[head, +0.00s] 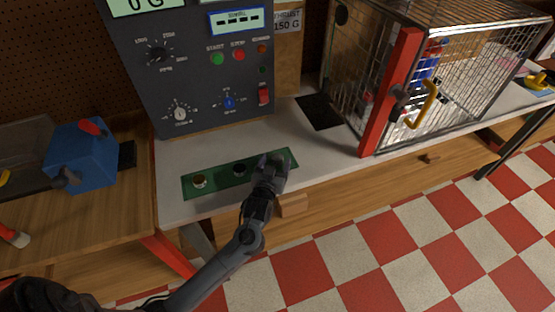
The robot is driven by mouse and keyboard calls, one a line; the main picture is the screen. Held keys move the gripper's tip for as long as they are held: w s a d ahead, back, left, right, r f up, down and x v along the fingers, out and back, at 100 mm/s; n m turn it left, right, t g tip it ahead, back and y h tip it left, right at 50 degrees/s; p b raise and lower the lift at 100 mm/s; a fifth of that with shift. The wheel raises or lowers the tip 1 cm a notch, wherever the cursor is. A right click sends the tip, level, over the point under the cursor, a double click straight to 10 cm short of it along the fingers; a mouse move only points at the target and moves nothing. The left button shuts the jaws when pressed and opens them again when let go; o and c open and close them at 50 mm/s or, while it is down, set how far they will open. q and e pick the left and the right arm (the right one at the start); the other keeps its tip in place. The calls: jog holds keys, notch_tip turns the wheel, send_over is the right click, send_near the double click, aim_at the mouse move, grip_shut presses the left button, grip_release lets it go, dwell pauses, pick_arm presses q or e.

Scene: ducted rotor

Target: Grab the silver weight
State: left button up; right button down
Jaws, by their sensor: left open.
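A green tray (218,178) lies on the white bench top in front of the control panel. A small round piece with a pale rim and brownish middle (199,181) sits at its left end. A dark round spot (240,169), a piece or a recess, lies near its middle. My left gripper (274,160) is open over the tray's right end, pointing at it. It hides what lies there. I cannot make out a clearly silver weight; one may be behind the gripper.
The control panel (190,95) stands behind the tray. A wire cage (475,90) with a red post (390,95) and yellow handle (421,106) stands to the right. A blue box (82,158) is on the left wooden bench.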

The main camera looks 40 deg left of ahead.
pick_arm(q)
jog(key=shift+w+a+f, duration=0.1)
jog(key=shift+w+a, duration=0.1)
jog(key=shift+w, duration=0.2)
jog(key=c, duration=1.3)
